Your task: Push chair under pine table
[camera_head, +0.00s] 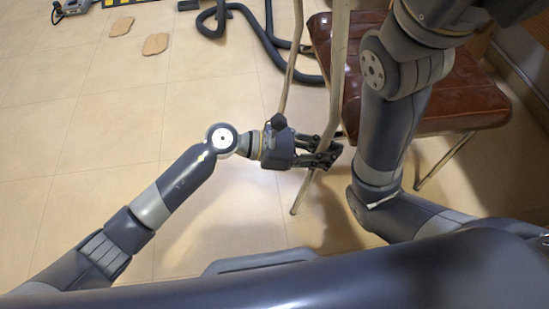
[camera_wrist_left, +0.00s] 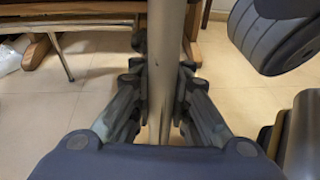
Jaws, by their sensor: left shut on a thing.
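The chair has a shiny red-brown seat (camera_head: 465,98) and thin pale metal tubes, and stands on the right in the head view. My left gripper (camera_head: 322,156) is shut around one of its slanting metal tubes (camera_head: 338,75), near its lower end. The left wrist view shows this tube (camera_wrist_left: 166,70) upright between the two fingers (camera_wrist_left: 162,105). My right arm passes in front of the seat and hides part of it; its gripper is out of view. I cannot tell for sure which wooden piece is the pine table.
A black hose (camera_head: 262,38) lies curled on the tiled floor behind the chair. Two tan pads (camera_head: 155,44) and a grey device (camera_head: 75,6) lie at the far left. Wooden furniture (camera_wrist_left: 75,22) stands beyond in the left wrist view. The floor (camera_head: 70,130) at the left is clear.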

